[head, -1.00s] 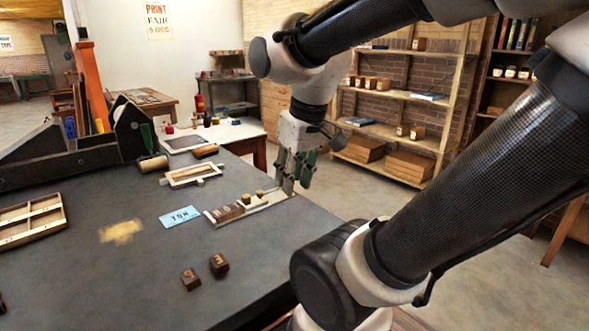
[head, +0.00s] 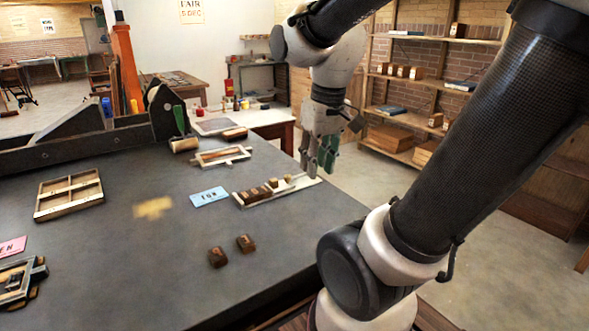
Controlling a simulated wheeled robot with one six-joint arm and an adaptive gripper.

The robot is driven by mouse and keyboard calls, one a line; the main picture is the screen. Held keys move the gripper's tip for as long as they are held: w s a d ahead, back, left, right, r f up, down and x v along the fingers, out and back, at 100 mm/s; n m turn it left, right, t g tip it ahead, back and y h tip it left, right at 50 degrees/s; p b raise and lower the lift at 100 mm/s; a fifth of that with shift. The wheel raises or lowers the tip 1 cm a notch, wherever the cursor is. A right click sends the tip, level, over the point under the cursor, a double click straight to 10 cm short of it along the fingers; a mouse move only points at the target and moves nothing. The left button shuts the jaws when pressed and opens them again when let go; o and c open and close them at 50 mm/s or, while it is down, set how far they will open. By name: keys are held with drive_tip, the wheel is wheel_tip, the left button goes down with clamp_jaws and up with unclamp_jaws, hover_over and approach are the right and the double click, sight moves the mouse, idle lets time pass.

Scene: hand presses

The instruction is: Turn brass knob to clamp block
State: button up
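A long pale holder (head: 248,203) lies near the right edge of the dark table. Several brown wooden blocks (head: 256,194) stand in a row in its left part. Right of them, a small tan piece (head: 289,179) sits in the holder; it may be the brass knob, but it is too small to be sure. My gripper (head: 317,172) points down at the holder's right end, with its fingers low beside it. Whether the fingers touch anything, and how far apart they are, is not clear from this view.
A blue card (head: 209,197) lies left of the holder, and two loose brown blocks (head: 232,250) lie in front. A pale frame (head: 222,156) lies behind. A wooden compartment tray (head: 69,206) and a black press (head: 135,125) are at left. The table's middle is mostly clear.

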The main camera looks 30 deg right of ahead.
drive_tip(key=w+d+f+g, duration=0.1)
drive_tip(key=w+d+f, duration=0.15)
drive_tip(key=w, duration=0.45)
drive_tip(key=w+d+f+g, duration=0.15)
drive_tip(key=w+f, duration=0.25)
drive_tip(key=w, duration=0.4)
drive_tip(key=n, duration=0.2)
hover_over(288, 176)
drive_tip(key=shift+s+a+r+t, duration=0.1)
drive_tip(key=shift+a+r+t, duration=0.05)
drive_tip(key=shift+r+t, duration=0.2)
drive_tip(key=shift+r, duration=0.1)
wheel_tip(288, 176, down, 8)
drive_tip(key=shift+r, duration=0.2)
clamp_jaws()
